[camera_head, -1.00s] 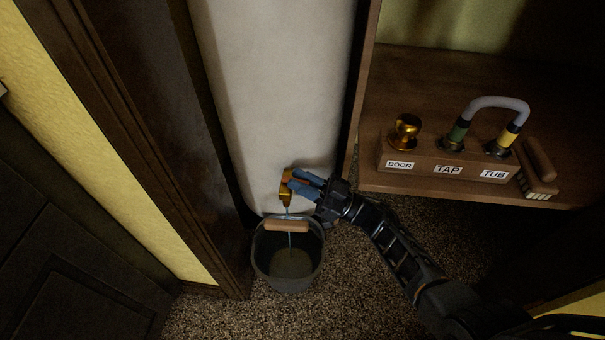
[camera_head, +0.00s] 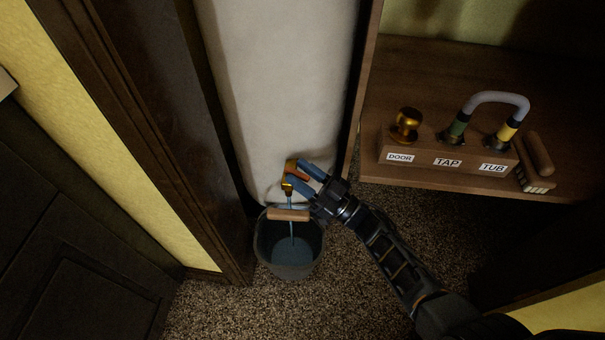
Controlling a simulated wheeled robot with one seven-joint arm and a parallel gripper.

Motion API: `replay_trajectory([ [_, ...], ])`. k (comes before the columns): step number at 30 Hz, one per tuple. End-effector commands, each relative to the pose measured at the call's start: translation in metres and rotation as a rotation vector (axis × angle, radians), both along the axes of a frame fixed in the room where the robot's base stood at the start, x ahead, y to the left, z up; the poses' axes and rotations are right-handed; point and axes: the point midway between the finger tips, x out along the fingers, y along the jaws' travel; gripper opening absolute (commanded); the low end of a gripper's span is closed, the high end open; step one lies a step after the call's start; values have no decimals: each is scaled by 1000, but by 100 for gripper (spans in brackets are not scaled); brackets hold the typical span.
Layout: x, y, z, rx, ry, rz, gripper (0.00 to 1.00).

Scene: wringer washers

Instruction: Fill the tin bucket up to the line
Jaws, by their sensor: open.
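The dark tin bucket (camera_head: 290,268) stands upright on the carpet below a brass tap (camera_head: 287,186) on the front of a white tub (camera_head: 275,90). A thin stream of water (camera_head: 291,228) runs from the tap into the bucket, and bluish water (camera_head: 292,252) shows inside. The fill line cannot be made out. The bucket's wooden handle grip (camera_head: 288,214) lies across its back rim. My gripper (camera_head: 301,178) is open at the tap, its blue fingers around or beside the orange-brown tap handle (camera_head: 297,171); contact cannot be told.
A wooden shelf (camera_head: 425,75) at the right holds a block with DOOR, TAP and TUB labels, a brass knob (camera_head: 406,125) and a grey hose (camera_head: 497,97) joining TAP and TUB. A brush (camera_head: 537,165) lies beside it. A dark door frame stands close left.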

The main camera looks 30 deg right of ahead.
Motion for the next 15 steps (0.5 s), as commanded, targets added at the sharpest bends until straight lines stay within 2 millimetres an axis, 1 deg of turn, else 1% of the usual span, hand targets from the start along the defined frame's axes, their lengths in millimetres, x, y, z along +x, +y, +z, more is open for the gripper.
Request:
replay_trajectory([
  [5, -7, -5, -3, 1, 2, -1, 43],
  [15, -48, -31, -24, 1, 2, -2, 43],
])
